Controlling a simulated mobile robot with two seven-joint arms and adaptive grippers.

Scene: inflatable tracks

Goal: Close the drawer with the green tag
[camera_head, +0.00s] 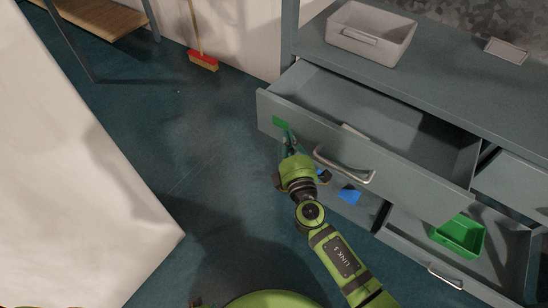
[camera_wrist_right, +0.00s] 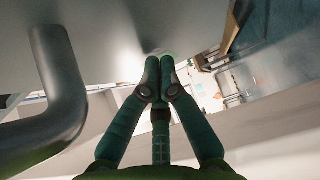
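The drawer with the green tag (camera_head: 400,180) is the upper left drawer of the grey cabinet and stands pulled out. Its green tag (camera_head: 279,122) is near the left end of its front. A metal bar handle (camera_head: 345,168) is on the same front; a handle also shows large at the left in the right wrist view (camera_wrist_right: 62,85). My right gripper (camera_head: 287,132) is at the drawer front, just below the tag and left of the handle. Its fingers (camera_wrist_right: 159,62) meet at the tips with nothing between them. I cannot tell whether they touch the front. My left gripper is not in view.
A drawer with a blue tag (camera_head: 349,194) is below. A lower right drawer stands open with a green bin (camera_head: 460,238) in it. A grey bin (camera_head: 370,34) stands on the cabinet top. A white panel (camera_head: 70,180) is at left; the floor between is clear.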

